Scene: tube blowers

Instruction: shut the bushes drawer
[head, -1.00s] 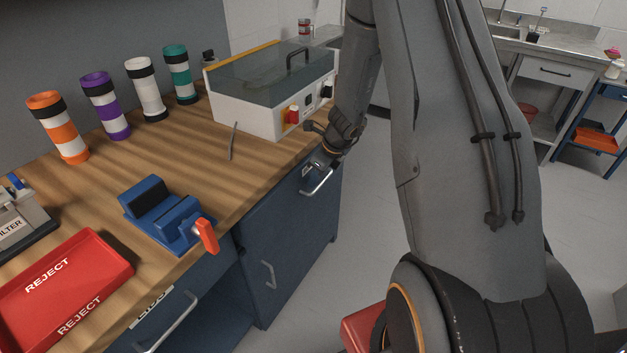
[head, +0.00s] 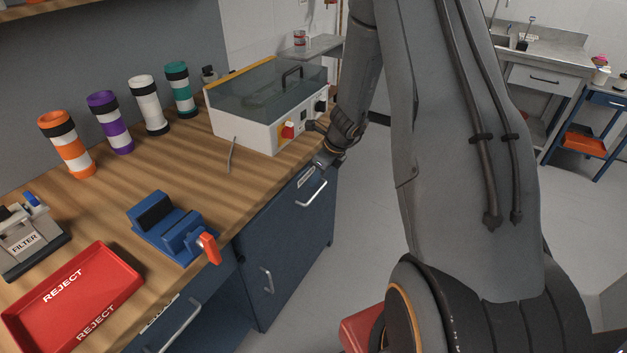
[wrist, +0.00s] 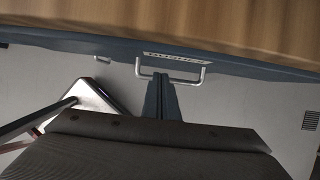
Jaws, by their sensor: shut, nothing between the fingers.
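The bushes drawer (head: 290,205) is in the blue bench front at the right end, with a pale label and a bar handle (head: 311,193). In the head view its front looks flush or nearly flush with the cabinet; a small gap cannot be ruled out. The wrist view shows the label (wrist: 175,56) under the wooden top edge and the handle (wrist: 195,79) just below it. My gripper (head: 322,163) is at the drawer's upper right, above the handle in the head view. In the wrist view my gripper (wrist: 160,82) is shut and empty, its tips overlapping the handle; contact is unclear.
A white machine with a clear lid (head: 265,100) stands on the bench above the drawer. A blue vise (head: 172,228), red reject tray (head: 75,295) and several banded tubes stand left. A cupboard handle (head: 268,280) is below.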

